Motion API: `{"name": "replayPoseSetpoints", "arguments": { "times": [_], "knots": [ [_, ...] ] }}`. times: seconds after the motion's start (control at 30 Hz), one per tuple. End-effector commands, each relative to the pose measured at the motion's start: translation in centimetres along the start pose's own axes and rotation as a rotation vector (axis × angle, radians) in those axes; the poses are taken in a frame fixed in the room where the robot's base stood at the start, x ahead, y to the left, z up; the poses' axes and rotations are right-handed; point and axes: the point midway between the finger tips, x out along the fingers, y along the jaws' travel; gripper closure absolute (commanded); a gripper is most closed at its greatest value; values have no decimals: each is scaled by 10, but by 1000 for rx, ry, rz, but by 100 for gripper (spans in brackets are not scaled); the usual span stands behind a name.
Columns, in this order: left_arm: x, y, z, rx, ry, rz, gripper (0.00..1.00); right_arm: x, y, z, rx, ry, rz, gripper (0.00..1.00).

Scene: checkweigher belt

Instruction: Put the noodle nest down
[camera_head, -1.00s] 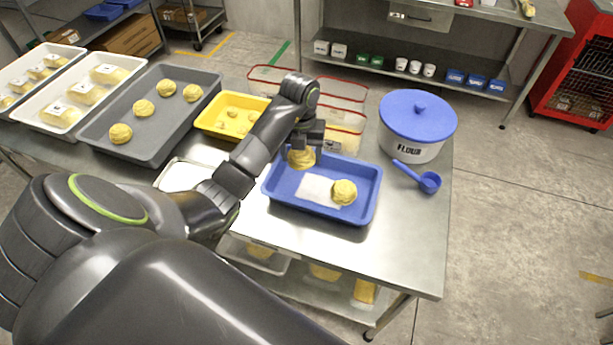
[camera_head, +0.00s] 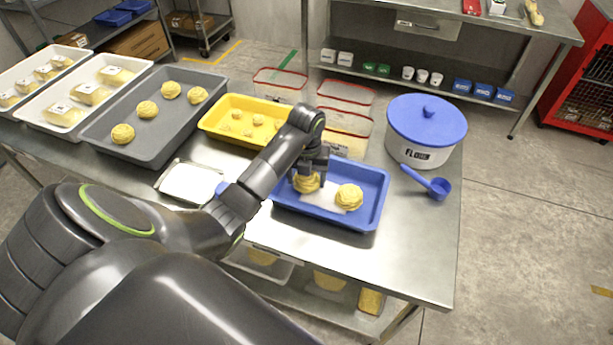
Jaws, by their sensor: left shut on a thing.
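My left gripper (camera_head: 312,174) is shut on a yellow noodle nest (camera_head: 306,183) at the left part of the blue tray (camera_head: 364,221). The held nest is low, within the tray's outline; I cannot tell whether it touches the white sheet (camera_head: 336,206). A second noodle nest (camera_head: 349,196) sits in the tray to the right of the held one, with a gap between them. My left arm hides the tray's left end and part of the held nest's top. My right gripper does not show.
A yellow tray (camera_head: 228,136) with small pieces lies behind my arm. A grey tray (camera_head: 165,105) with several nests is to its left. A white flour tub (camera_head: 424,152) with a blue lid and a blue scoop (camera_head: 437,187) stand right of the blue tray. Red-rimmed clear containers (camera_head: 345,122) are behind.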

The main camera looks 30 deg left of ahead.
Motion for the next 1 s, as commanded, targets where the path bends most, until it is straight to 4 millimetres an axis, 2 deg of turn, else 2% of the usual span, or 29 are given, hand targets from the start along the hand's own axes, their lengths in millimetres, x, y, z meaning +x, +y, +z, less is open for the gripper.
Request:
{"name": "replayPoseSetpoints", "arguments": {
  "times": [0.43,0.47,0.6,0.87,1.0],
  "knots": [
    [11,0,0,0,0,0,58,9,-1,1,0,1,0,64],
    [11,0,0,0,0,0,29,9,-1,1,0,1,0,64],
    [11,0,0,0,0,0,11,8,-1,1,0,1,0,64],
    [10,0,0,0,0,0,11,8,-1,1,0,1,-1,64],
    [3,0,0,0,-1,0,11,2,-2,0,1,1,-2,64]
  ]
}}
